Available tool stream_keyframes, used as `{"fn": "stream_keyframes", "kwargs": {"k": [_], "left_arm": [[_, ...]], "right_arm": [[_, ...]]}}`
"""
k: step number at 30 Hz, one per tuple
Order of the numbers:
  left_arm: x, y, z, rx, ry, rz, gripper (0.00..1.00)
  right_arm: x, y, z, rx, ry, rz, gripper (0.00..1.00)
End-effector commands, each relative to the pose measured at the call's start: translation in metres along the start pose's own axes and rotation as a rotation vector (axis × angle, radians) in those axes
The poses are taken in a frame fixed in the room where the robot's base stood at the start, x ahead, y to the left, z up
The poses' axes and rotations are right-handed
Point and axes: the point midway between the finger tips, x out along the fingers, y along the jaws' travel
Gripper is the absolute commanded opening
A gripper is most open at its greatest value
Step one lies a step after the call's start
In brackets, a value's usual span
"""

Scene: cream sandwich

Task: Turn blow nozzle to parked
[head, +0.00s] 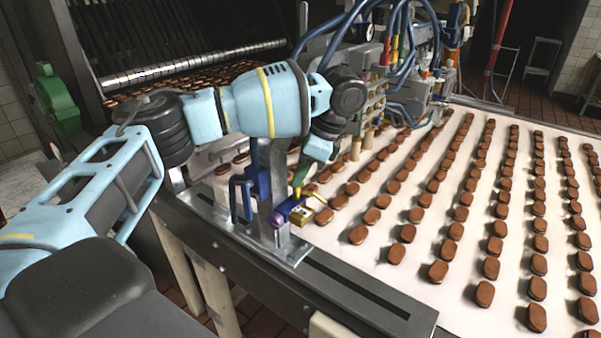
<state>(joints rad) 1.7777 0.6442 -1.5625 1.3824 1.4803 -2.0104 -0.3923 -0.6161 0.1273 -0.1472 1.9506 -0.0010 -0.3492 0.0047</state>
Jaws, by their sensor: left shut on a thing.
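The blow nozzle assembly (290,208) sits on an upright grey metal bracket at the near edge of the belt. It has a blue and purple body and small yellow and brass parts towards the belt. My left arm reaches in from the left, and its gripper (299,187) points down at the nozzle assembly from above. The gripper is shut on the blow nozzle, at its small yellow part. The fingers are small in the picture and partly hide what they hold. My right gripper is out of view.
A white conveyor belt (341,242) carries rows of brown sandwich biscuits (437,271). A grey rail (355,291) runs along its near edge. A machine with blue hoses and coloured fittings (400,75) stands behind my gripper. A blue handle-shaped frame (240,200) stands left of the bracket.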

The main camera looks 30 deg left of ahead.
Motion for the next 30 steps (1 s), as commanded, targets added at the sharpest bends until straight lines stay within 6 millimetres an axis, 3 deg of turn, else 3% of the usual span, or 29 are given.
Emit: {"fn": "stream_keyframes", "kwargs": {"k": [20, 21, 23, 30], "left_arm": [[-0.0002, -0.0007, 0.0, -0.061, 0.002, 0.025, 0.0], [-0.0002, -0.0007, -0.0001, -0.061, 0.002, 0.025, 0.1], [-0.0002, -0.0007, -0.0001, -0.06, 0.002, 0.025, 0.16], [-0.0003, -0.0006, 0.0, -0.06, 0.001, 0.025, 0.16]], "right_arm": [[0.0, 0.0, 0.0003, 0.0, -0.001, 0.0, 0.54], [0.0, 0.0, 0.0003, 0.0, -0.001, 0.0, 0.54], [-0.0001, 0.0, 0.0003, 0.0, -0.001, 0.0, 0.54], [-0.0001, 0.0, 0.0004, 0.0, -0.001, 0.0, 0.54]]}}
